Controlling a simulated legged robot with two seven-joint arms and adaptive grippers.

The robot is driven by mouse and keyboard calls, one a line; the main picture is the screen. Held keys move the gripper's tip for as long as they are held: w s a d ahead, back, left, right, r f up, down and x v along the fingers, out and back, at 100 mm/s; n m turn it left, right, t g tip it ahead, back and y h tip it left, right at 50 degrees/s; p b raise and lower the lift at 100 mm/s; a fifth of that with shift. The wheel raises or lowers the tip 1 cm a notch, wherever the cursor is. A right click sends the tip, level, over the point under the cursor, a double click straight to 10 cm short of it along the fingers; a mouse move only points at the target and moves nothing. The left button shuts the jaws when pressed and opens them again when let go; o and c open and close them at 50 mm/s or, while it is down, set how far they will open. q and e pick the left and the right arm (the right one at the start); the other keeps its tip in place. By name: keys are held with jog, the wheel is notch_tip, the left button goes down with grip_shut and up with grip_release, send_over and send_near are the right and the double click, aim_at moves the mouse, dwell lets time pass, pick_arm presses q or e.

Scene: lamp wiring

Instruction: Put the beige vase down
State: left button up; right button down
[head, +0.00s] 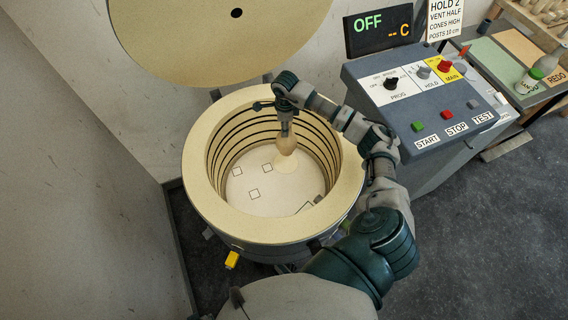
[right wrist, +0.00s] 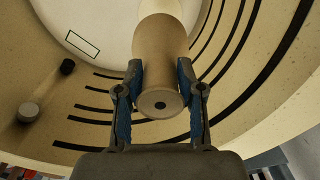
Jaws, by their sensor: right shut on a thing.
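The beige vase (head: 286,146) is inside the round kiln (head: 204,192), over the pale shelf (head: 238,189) at its bottom. My right gripper (head: 286,130) reaches down from above and is shut on the vase's narrow end. In the right wrist view, both fingers (right wrist: 160,80) press on either side of the vase (right wrist: 160,45), and its small dark opening faces the camera. The vase looks about upright. I cannot tell whether its lower end touches the shelf. Small outlined squares (head: 254,194) are marked on the shelf. My left gripper is not in view.
The round lid (head: 215,40) stands open behind. A control panel (head: 430,100) stands right, with a display (head: 378,30) reading OFF.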

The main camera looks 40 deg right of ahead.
aim_at(284, 142)
jog(key=shift+d+f, duration=0.2)
jog(key=shift+f, duration=0.2)
jog(key=f, duration=0.3)
jog(key=f+b, duration=0.1)
jog(key=f, duration=0.5)
jog(key=shift+a+f, duration=0.15)
jog(key=shift+a, duration=0.1)
jog(key=shift+f, duration=0.1)
jog(key=shift+d, duration=0.15)
jog(key=c, duration=0.7)
grip_release()
jog(key=shift+d, duration=0.15)
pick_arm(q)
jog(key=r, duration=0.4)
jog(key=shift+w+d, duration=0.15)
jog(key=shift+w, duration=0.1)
pick_arm(e)
jog(key=shift+a, duration=0.2)
jog(key=shift+r, duration=0.2)
pick_arm(q)
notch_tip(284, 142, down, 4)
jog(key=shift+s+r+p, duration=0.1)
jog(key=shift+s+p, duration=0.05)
jog(key=shift+p, duration=0.4)
pick_arm(e)
notch_tip(284, 142, up, 12)
jog(key=shift+f, duration=0.2)
